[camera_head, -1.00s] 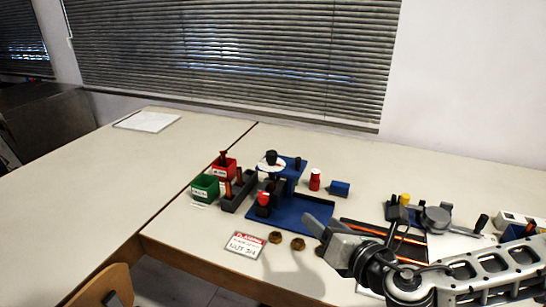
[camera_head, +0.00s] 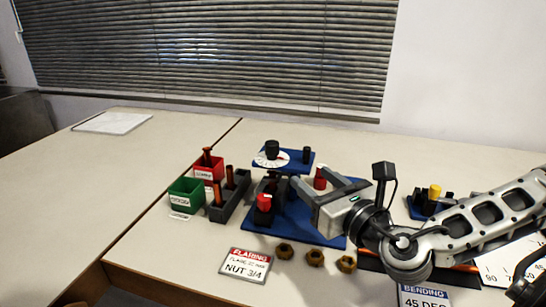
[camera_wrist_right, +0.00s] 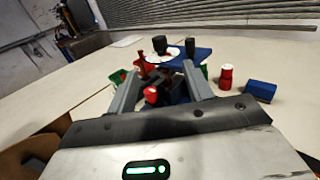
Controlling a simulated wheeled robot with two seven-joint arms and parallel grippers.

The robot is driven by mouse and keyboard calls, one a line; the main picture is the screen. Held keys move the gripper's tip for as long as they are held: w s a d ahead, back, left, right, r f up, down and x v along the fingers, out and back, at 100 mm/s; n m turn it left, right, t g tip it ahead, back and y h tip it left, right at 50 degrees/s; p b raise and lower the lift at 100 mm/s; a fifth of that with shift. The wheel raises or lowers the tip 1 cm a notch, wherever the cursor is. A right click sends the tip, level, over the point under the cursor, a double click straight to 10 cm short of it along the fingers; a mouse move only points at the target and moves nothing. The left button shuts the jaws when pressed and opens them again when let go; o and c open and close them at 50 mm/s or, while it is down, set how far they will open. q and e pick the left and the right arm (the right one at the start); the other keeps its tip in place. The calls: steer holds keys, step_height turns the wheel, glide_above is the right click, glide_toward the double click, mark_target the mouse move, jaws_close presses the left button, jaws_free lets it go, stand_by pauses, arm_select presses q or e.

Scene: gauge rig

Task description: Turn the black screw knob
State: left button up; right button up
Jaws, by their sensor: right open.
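The black screw knob (camera_head: 272,149) stands upright on top of the blue gauge rig, above a white dial (camera_head: 271,160). The rig rests on a blue base plate (camera_head: 318,233). A smaller black peg (camera_head: 306,156) stands to the knob's right on the same blue top. My right gripper (camera_head: 308,177) is open and empty, just right of the rig and lower than the knob, not touching it. In the right wrist view the knob (camera_wrist_right: 160,45) shows ahead, beyond and between the open fingertips (camera_wrist_right: 163,68). My left gripper is not in view.
A red-capped post (camera_head: 264,203) stands on the rig's front left. Red (camera_head: 209,168) and green (camera_head: 187,193) bins and a grey rack (camera_head: 233,195) are to the left. Several brass nuts (camera_head: 315,258) and a flaring sign (camera_head: 245,265) lie in front. A red cylinder (camera_head: 320,178) is behind the gripper.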

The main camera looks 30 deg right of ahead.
steer(key=w+b, duration=0.2)
steer(key=b, duration=0.1)
glide_toward(275, 148)
steer(key=w, duration=0.6)
steer(key=w+d+p, duration=0.1)
steer(key=w, duration=0.2)
steer(key=shift+w, duration=0.5)
steer(key=c, duration=1)
